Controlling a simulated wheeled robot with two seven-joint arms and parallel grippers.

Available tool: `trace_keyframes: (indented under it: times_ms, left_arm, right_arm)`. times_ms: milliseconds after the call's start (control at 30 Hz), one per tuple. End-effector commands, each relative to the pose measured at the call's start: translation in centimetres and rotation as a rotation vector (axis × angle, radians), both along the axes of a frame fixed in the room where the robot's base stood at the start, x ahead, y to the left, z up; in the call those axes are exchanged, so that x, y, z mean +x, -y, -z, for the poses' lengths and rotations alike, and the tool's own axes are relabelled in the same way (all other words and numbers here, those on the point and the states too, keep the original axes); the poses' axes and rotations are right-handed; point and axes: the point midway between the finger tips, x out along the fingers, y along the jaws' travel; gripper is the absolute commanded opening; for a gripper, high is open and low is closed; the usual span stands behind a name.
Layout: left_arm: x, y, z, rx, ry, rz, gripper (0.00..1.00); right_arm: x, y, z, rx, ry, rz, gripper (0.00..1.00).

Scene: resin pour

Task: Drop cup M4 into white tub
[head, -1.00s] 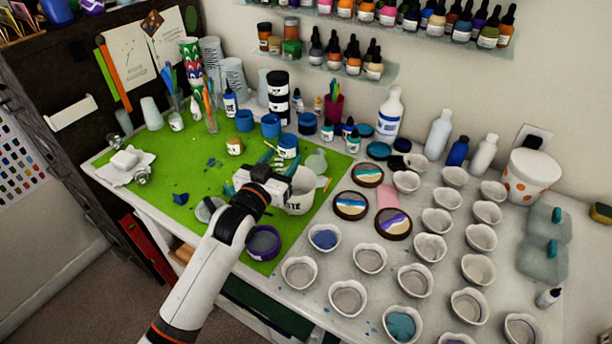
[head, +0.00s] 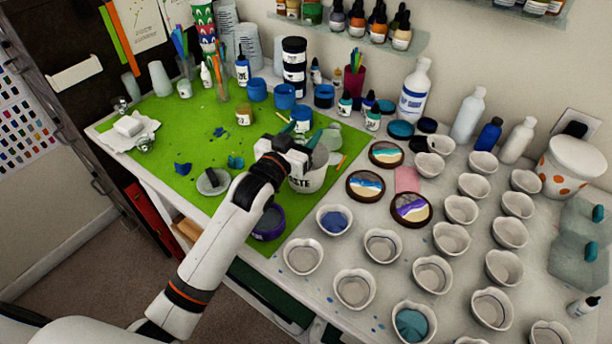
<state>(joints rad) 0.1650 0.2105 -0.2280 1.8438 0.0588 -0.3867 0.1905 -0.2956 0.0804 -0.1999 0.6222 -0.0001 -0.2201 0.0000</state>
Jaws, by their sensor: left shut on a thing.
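The white tub (head: 303,184), with dark letters ending in "STE" on its front, stands at the right edge of the green mat. My left gripper (head: 301,140) is over the tub's back left rim and hides much of its opening. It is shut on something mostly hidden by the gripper. A small grey shape (head: 320,157) shows at the gripper's right side, over the tub; it may be the held cup. I cannot read an M4 label anywhere. My right gripper is not in view.
Blue-capped pots (head: 284,97) and a blue-lidded jar (head: 301,118) stand behind the gripper. A clear cup (head: 331,138) stands behind the tub. A purple-rimmed pot (head: 268,224) is in front. Several white cups (head: 382,246) fill the table to the right.

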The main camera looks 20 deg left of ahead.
Motion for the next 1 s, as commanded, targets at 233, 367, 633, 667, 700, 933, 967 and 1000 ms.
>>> trace_keyframes:
  times_ms: [233, 367, 633, 667, 700, 933, 967, 1000]
  left_arm:
    - [0.0, 0.0, 0.5, 0.001, 0.002, 0.0, 0.3]
    - [0.0, 0.0, 0.5, 0.001, 0.001, 0.0, 0.56]
    - [0.0, 0.0, 0.6, 0.001, 0.001, 0.0, 0.79]
    - [0.0, 0.0, 0.6, 0.001, 0.001, 0.0, 0.79]
    - [0.0, 0.0, 0.6, 0.001, 0.001, 0.0, 0.79]
    - [-1.3, -0.3, 0.8, 0.001, -0.001, 0.0, 0.79]
    - [-1.7, -0.4, 0.8, 0.001, -0.002, 0.0, 0.79]
    - [-2.4, -0.6, 0.8, 0.001, -0.002, 0.0, 0.79]
  right_arm:
    - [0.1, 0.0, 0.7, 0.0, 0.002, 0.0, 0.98]
    - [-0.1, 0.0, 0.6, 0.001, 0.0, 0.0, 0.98]
    - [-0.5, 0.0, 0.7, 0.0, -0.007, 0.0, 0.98]
    - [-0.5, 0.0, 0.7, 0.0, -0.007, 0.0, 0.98]
    - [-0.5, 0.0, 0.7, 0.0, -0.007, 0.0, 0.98]
    - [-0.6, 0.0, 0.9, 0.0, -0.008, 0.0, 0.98]
    - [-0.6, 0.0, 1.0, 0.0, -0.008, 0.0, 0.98]
    - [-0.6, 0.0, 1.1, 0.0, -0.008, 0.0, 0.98]
